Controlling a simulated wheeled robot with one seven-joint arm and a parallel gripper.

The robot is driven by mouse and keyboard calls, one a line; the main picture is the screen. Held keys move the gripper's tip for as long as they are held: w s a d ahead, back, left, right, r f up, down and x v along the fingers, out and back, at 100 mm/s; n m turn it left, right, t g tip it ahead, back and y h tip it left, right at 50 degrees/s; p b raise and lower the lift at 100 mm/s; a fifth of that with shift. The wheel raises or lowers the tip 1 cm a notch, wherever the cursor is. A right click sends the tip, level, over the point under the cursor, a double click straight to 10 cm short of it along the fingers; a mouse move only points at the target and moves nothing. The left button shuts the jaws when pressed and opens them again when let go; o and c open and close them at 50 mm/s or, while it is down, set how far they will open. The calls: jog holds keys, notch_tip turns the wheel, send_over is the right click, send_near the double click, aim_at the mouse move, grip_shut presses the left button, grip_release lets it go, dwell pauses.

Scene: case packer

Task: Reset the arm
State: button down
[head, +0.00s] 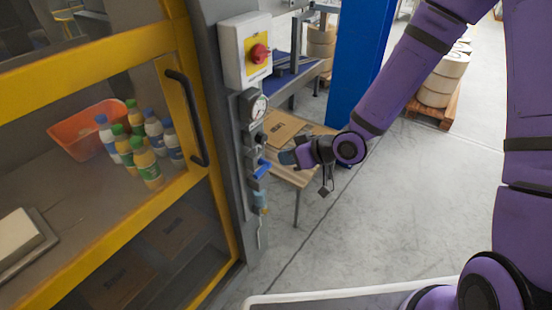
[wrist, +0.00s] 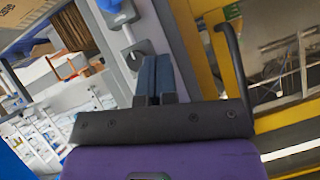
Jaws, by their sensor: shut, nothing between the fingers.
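My gripper (head: 285,158) is at the end of my purple arm, beside the grey machine post (head: 209,62). In the wrist view its two blue-grey fingers (wrist: 153,60) lie together, shut and empty. The fingertips point toward the post's fittings, close to a blue valve handle (head: 262,169); I cannot tell whether they touch it. A round gauge (head: 258,107) sits above on the same post. A white box with a red rotary switch (head: 260,54) on a yellow plate is higher up.
The yellow-framed machine door (head: 205,190) with its black handle (head: 187,118) is at left. Behind its pane are an orange crate (head: 72,135) and several bottles (head: 147,163). A wooden table (head: 293,178) with flat cardboard (head: 282,128) and a blue column (head: 358,60) stand beyond. The floor at right is partly clear.

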jog(key=s+d+r+m+t+h, duration=0.1)
jog(key=d+r+m+h, duration=0.1)
jog(key=d+r+h, duration=0.5)
jog(key=s+d+r+m+h, duration=0.2)
jog(key=d+r+h, duration=0.1)
jog(key=d+r, duration=0.75)
jog(key=s+d+r+m, duration=0.2)
jog(key=s+r, duration=0.4)
jog(key=s, duration=0.3)
jog(key=s+d+r+m+g, duration=0.1)
jog(key=s+d+r+m, duration=0.2)
jog(key=s+r, duration=0.3)
jog(key=s+d, duration=0.1)
jog(key=s, duration=0.3)
jog(key=shift+s+d+r, duration=0.15)
jog(key=shift+d, duration=0.15)
